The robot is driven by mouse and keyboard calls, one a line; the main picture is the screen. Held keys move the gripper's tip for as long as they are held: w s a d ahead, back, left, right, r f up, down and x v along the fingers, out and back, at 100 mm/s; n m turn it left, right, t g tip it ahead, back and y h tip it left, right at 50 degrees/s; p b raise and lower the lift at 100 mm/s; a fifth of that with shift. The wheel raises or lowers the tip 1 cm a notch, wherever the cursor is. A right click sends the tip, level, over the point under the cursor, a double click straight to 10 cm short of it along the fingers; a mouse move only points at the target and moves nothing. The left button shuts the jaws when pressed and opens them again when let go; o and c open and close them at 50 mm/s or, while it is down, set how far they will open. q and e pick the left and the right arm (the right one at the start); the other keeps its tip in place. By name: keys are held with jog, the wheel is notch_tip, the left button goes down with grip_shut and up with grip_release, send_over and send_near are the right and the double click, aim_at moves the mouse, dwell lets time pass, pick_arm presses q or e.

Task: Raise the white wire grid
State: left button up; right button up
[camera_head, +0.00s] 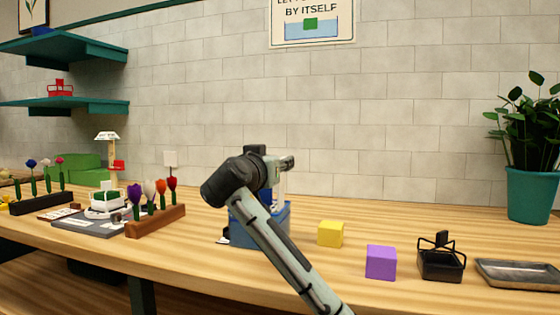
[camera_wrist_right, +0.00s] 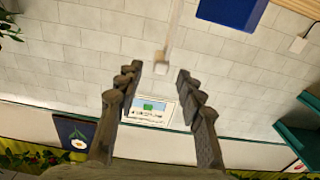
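A white wire-like frame (camera_head: 106,203) with a green block stands at the left of the table; I cannot tell if it is the grid. A blue tub (camera_head: 284,224) stands mid-table, mostly hidden behind my right arm. A white upright part (camera_head: 282,183) shows above it, partly hidden. The fingers are open, on either side of the block's line, with no visible contact. My left gripper is not in view.
Flower racks (camera_head: 156,221) stand left of the tub. A yellow cube (camera_head: 330,234), a purple cube (camera_head: 381,262), a black basket (camera_head: 441,265) and a grey tray (camera_head: 520,274) are to its right. A potted plant (camera_head: 532,193) stands far right. The tiled wall is close behind.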

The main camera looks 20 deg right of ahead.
jog(key=v, duration=0.8)
jog(key=shift+s+a, duration=0.1)
jog(key=shift+a, duration=0.05)
